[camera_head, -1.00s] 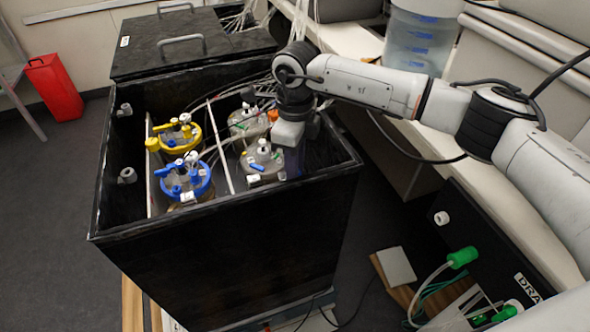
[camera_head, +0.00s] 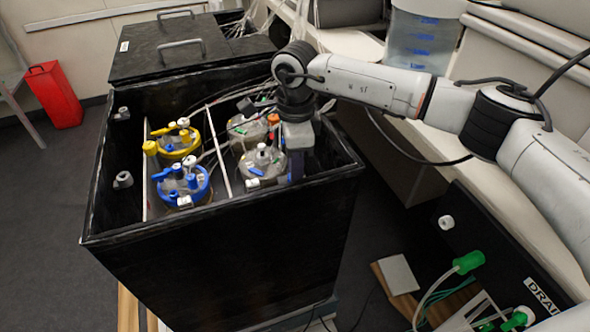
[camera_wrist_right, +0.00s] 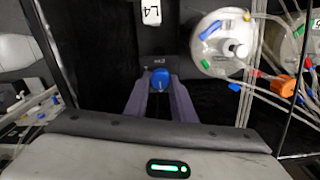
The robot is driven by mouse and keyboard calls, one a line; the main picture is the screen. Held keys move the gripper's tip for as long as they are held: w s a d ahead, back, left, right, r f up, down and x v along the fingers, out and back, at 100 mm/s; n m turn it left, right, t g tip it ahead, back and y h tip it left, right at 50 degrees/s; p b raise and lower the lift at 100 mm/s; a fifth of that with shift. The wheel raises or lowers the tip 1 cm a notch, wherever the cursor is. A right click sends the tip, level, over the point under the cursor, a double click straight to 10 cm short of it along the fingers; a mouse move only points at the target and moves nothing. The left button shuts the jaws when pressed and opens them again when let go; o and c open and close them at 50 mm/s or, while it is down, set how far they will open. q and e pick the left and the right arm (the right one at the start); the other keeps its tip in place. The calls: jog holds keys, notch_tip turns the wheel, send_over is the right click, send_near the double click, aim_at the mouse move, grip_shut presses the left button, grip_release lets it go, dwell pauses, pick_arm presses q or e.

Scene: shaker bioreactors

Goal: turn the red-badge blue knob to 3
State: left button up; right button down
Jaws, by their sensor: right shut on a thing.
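In the right wrist view a blue knob (camera_wrist_right: 160,75) sits on a dark wall between the tips of my right gripper (camera_wrist_right: 160,88). The two purple fingers are shut on it from both sides. No red badge can be made out beside it, and the number it points to is too small to read. In the head view my right gripper (camera_head: 297,165) reaches down inside the right side of the black box (camera_head: 230,255). The knob is hidden there. My left gripper is in neither view.
Inside the box stand several vessels, one with a yellow ring (camera_head: 180,143), one with a blue ring (camera_head: 183,187) and clear-lidded ones (camera_head: 263,160) near my gripper. Tubes run between them. A white L4 tag (camera_wrist_right: 151,12) shows in the wrist view.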

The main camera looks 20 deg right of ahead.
jog(key=c, duration=1.5)
grip_release()
notch_tip(320, 180, up, 10)
jog(key=shift+r, duration=0.2)
jog(key=shift+r+p, duration=0.1)
jog(key=shift+p, duration=0.2)
